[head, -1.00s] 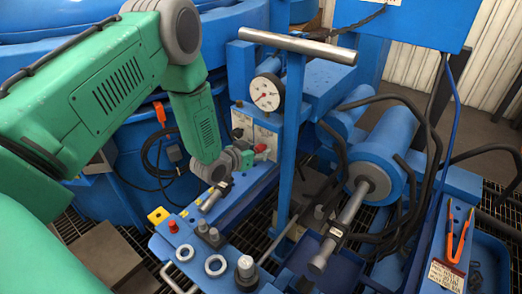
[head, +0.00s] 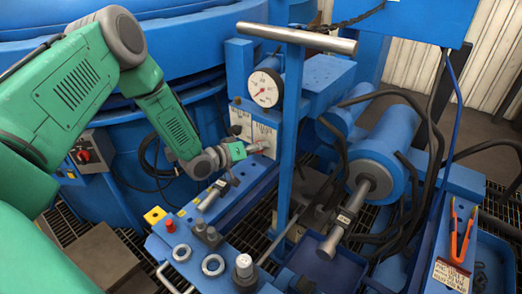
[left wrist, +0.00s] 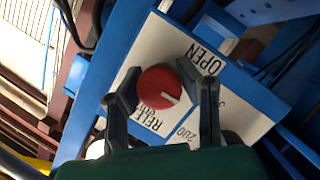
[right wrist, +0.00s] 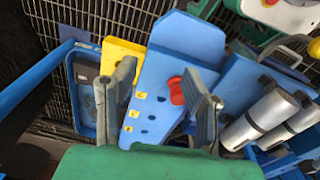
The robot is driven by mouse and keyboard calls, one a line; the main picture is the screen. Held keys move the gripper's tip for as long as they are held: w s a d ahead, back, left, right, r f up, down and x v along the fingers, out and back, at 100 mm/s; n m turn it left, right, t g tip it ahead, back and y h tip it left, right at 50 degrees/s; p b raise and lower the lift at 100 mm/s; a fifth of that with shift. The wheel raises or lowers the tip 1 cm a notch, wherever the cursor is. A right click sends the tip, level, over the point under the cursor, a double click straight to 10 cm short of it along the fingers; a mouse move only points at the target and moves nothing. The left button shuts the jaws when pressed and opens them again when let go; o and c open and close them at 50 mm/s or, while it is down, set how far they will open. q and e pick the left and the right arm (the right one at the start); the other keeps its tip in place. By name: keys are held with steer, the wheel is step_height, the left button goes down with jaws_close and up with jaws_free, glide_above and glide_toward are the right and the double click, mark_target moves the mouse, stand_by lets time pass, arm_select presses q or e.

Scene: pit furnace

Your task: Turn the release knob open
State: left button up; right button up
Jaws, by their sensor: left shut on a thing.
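The red release knob (left wrist: 158,84) sits on a white label plate in the left wrist view. Its white mark points to the lower right, away from the word OPEN at the upper right. The word RELEASE is partly covered by the knob and a finger. My left gripper (left wrist: 163,92) is shut on the knob, one finger on each side. In the head view my left gripper (head: 243,152) reaches the white panel (head: 241,122) below the gauge and mostly hides the knob. My right gripper (right wrist: 165,90) is open and empty, above the blue bench.
A round gauge (head: 265,88) sits above the panel. A blue post with a grey crossbar (head: 296,38) stands just right of it. A blue cylinder (head: 385,145) and black hoses are farther right. Orange-handled pliers (head: 461,235) hang at the right.

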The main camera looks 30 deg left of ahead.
arm_select(q)
steer(key=shift+w+a+r, duration=0.15)
steer(key=shift+a+r, duration=0.05)
steer(key=shift+a, duration=0.15)
steer(key=o, duration=1.2)
steer(key=shift+s+a+f, duration=0.15)
steer(key=shift+s, duration=0.15)
steer(key=v, duration=1.2)
steer(key=shift+f, duration=0.1)
